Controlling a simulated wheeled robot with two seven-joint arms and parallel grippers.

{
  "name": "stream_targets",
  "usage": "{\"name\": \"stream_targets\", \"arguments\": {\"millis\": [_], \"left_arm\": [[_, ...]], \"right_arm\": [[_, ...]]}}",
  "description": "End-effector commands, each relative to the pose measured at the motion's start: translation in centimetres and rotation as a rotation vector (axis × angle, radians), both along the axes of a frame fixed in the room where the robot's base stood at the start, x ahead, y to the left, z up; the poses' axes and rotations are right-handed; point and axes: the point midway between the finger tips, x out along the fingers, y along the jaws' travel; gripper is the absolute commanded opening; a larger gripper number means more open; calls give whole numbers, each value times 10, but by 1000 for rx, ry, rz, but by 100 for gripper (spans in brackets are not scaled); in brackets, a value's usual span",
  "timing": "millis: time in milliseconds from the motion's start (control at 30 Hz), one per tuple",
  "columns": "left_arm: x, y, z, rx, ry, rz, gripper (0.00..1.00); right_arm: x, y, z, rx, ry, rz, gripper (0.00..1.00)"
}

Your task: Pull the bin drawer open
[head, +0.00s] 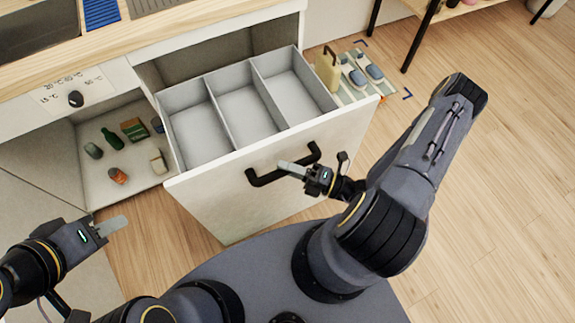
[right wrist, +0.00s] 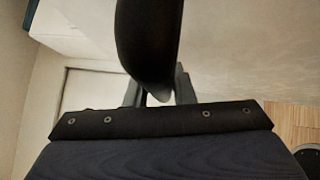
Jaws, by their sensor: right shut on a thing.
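The bin drawer (head: 225,205) has a pale front and stands pulled well out of the counter. Inside it is a grey bin insert with three compartments (head: 213,93), which look empty. A black bar handle (head: 262,179) runs along the top of the drawer front. My right gripper (head: 290,169) is at the middle of the handle and shut on it. The dark handle also shows between the fingers in the right wrist view (right wrist: 148,45). My left gripper (head: 108,227) is at the lower left, away from the drawer, and its finger gap is not clear.
An open cabinet (head: 95,190) left of the drawer holds a green bottle (head: 111,139), cans and small boxes. A mat (head: 349,97) with a yellow container (head: 327,69) and other items lies on the floor right of the drawer. The wooden floor (head: 490,200) at right is clear.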

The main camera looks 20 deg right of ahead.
Motion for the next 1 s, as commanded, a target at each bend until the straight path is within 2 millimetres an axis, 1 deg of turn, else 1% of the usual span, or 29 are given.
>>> {"name": "stream_targets", "arguments": {"millis": [100,133,267,500,600,667,900,1000], "left_arm": [[0,0,0,0,0,0,36],[0,0,0,0,0,0,36],[0,0,0,0,0,0,36],[0,0,0,0,0,0,36],[0,0,-1,0,0,0,36],[0,0,-2,0,0,0,36],[0,0,-6,0,0,0,36],[0,0,-8,0,0,0,36]], "right_arm": [[0,0,0,-2,-1,1,0],[0,0,0,-2,-1,1,26],[0,0,0,-2,0,1,44],[0,0,0,-1,0,0,44],[-2,-4,-1,-2,1,-1,44],[-6,-9,-3,-2,0,-3,44],[-34,-39,-9,-5,1,-4,44],[-43,-49,-11,-4,1,-3,44]]}}
